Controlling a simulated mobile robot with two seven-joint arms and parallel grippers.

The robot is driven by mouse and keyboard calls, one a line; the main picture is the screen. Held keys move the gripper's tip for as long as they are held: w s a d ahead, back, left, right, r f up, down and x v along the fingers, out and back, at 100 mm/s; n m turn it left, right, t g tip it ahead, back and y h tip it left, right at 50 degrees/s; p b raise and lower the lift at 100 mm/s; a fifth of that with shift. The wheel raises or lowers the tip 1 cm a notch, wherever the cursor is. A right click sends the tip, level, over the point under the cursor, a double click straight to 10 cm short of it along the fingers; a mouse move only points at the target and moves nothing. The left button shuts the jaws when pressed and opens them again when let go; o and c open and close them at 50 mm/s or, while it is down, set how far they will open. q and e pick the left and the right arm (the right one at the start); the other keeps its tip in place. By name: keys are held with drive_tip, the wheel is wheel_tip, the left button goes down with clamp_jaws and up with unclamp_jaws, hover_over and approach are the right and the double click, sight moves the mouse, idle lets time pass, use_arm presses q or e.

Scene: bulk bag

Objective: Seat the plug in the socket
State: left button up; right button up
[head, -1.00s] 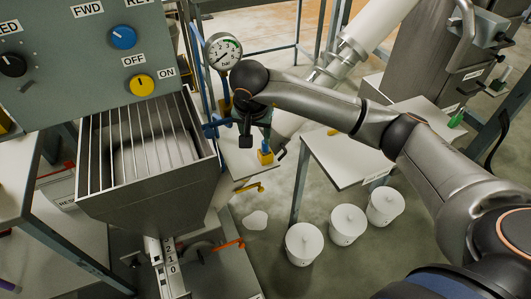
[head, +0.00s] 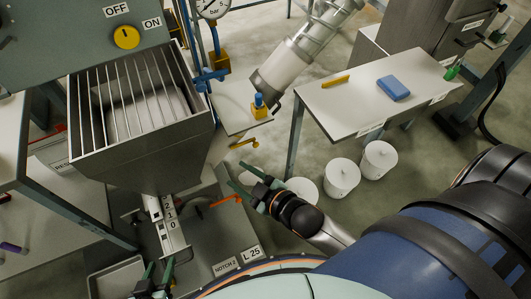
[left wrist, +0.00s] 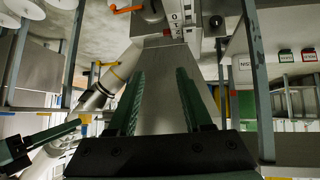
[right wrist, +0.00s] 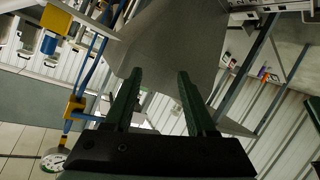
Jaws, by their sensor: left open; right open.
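A small yellow block with a blue upright piece (head: 259,107) stands on a small grey shelf beside the hopper; it may be the plug and socket, but I cannot tell. It shows upside down in the right wrist view (right wrist: 53,30). My right gripper (head: 241,182) is open and empty, below and slightly left of that shelf in the head view. My left gripper (head: 158,272) is open and empty at the bottom of the head view, below the hopper outlet. The wrist views show nothing between either pair of fingers.
The grated hopper (head: 142,115) hangs at the left. A yellow handle (head: 245,143) and an orange handle (head: 227,200) stick out near my right gripper. A white table (head: 360,100) carries a blue block (head: 393,88). White tubs (head: 342,178) stand on the floor.

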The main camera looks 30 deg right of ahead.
drive_tip(key=s+d+f+m+g, duration=0.2)
drive_tip(key=s+f+m+g, duration=0.2)
drive_tip(key=s+f, duration=0.3)
drive_tip(key=shift+s+f+m+h, duration=0.4)
drive_tip(key=shift+s+m, duration=0.5)
use_arm(q)
wheel_tip(320, 180, up, 8)
drive_tip(key=s+a+p, duration=0.1)
drive_tip(key=a+p, duration=0.1)
drive_tip(key=p, duration=0.7)
drive_tip(key=shift+s+a+f+y+p, duration=0.2)
drive_tip(key=shift+a+y+p, duration=0.1)
drive_tip(key=shift+y+p, duration=0.1)
use_arm(e)
wheel_tip(320, 180, up, 8)
drive_tip(key=s+d+h, duration=0.1)
drive_tip(key=d, duration=0.1)
drive_tip(key=shift+s+d+f, duration=0.15)
drive_tip(key=shift+d+f, duration=0.05)
use_arm(q)
drive_tip(key=shift+w+d+r, duration=0.1)
drive_tip(key=shift+w, duration=0.05)
use_arm(e)
drive_tip(key=shift+r, duration=0.1)
